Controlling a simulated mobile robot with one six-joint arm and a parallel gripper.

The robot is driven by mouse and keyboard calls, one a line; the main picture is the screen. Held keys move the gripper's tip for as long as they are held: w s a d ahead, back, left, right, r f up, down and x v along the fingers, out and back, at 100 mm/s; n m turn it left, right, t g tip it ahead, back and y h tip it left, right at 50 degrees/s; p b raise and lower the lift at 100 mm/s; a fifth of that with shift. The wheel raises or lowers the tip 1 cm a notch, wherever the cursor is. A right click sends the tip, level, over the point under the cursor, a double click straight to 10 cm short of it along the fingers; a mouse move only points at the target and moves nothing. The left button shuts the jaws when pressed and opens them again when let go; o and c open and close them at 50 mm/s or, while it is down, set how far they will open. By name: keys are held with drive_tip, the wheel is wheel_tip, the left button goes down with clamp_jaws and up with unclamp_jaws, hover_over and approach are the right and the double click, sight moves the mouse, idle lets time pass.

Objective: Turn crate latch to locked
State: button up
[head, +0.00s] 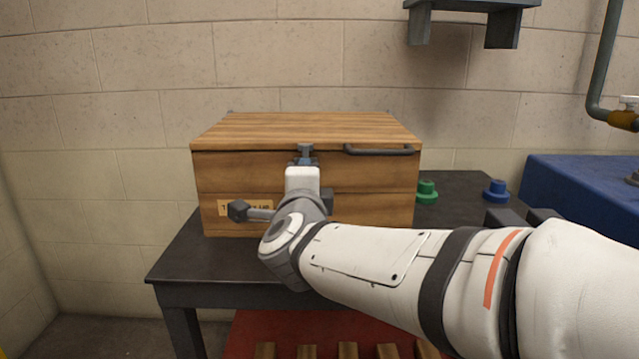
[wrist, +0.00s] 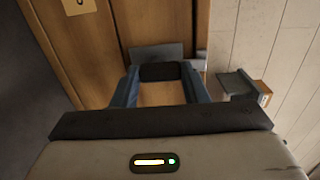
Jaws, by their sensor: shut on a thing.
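The wooden crate (head: 365,207) stands on a dark table, with its lid down. The latch (head: 305,148) is a grey metal piece at the middle of the crate's upper front edge. My gripper (head: 304,162) is at the crate's front, just below the visible top of the latch. In the wrist view, its two blue fingers (wrist: 161,80) are shut on a dark block, the latch's handle (wrist: 160,72). A grey latch plate (wrist: 152,53) shows behind it. My gripper and wrist hide most of the latch in the head view, so its angle is unclear.
A dark bar handle (head: 380,151) is on the crate front, right of the latch. Green (head: 427,191) and blue (head: 496,191) knobbed parts stand on the dark table (head: 210,262) at right. A blue bin (head: 570,190) is farther right. A wall shelf (head: 470,5) hangs above.

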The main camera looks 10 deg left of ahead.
drive_tip(key=shift+r, duration=0.1)
drive_tip(key=o, duration=1)
drive_tip(key=shift+w, duration=0.1)
drive_tip(key=p+v, duration=0.2)
drive_tip(key=v, duration=0.6)
drive_tip(key=shift+p, duration=0.35)
drive_tip(key=shift+w, duration=0.1)
